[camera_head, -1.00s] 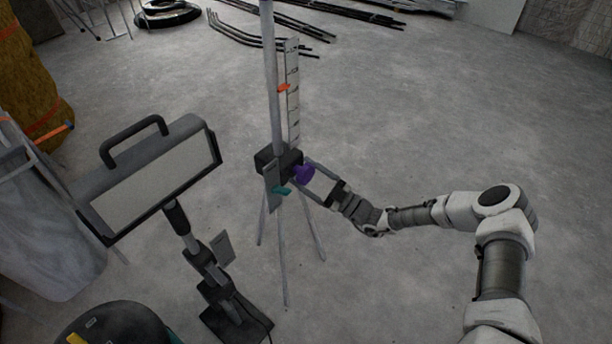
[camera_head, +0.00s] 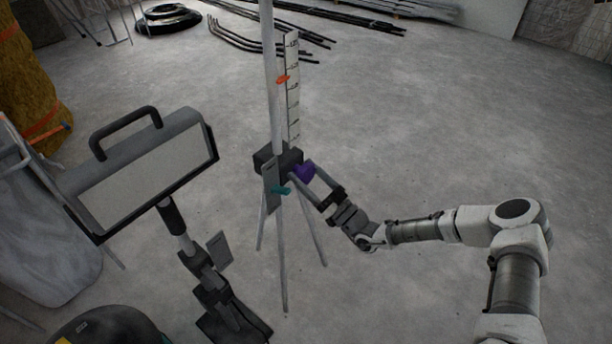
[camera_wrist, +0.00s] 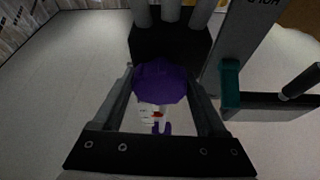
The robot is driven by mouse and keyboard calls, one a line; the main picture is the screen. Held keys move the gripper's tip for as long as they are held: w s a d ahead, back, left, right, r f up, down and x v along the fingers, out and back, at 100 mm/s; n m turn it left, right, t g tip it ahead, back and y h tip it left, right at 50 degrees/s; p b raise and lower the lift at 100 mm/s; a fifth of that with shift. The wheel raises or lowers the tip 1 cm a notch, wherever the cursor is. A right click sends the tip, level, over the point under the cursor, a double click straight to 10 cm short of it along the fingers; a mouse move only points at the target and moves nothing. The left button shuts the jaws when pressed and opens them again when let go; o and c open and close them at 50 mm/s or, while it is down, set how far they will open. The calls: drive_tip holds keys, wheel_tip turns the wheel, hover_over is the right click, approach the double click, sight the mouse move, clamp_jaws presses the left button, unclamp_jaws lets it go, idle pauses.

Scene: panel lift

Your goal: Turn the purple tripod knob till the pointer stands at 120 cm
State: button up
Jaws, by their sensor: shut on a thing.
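The purple knob (camera_head: 305,173) sits on the right side of the dark block on the tripod (camera_head: 282,250). It also shows in the wrist view (camera_wrist: 160,82), between my two fingers. My gripper (camera_head: 308,172) is shut on the knob; its fingertips show at the knob's sides in the wrist view (camera_wrist: 162,85). The orange pointer (camera_head: 283,79) stands against the upper part of the pale scale (camera_head: 292,105) behind the pole. The scale's numbers are too small to read. A teal lever (camera_head: 280,190) is just below and left of the knob, and shows right of it in the wrist view (camera_wrist: 230,85).
A work lamp (camera_head: 145,175) on a stand is close to the tripod's left. A grey plate (camera_head: 270,187) hangs at the tripod block's front. Dark pipes (camera_head: 270,40) lie on the floor behind. The floor to the right is clear apart from my arm.

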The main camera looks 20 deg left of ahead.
drive_tip(key=shift+a+r, duration=0.1)
drive_tip(key=shift+r, duration=0.1)
drive_tip(key=o, duration=1.3)
drive_tip(key=shift+f, duration=0.1)
drive_tip(key=shift+s+d+f, duration=0.1)
drive_tip(key=shift+d+f, duration=0.1)
drive_tip(key=shift+d, duration=0.25)
drive_tip(key=b+v, duration=0.2)
drive_tip(key=v, duration=1.4)
drive_tip(key=shift+d+b, duration=0.2)
drive_tip(key=shift+b, duration=0.1)
drive_tip(key=shift+s+f, duration=0.1)
drive_tip(key=shift+s, duration=0.05)
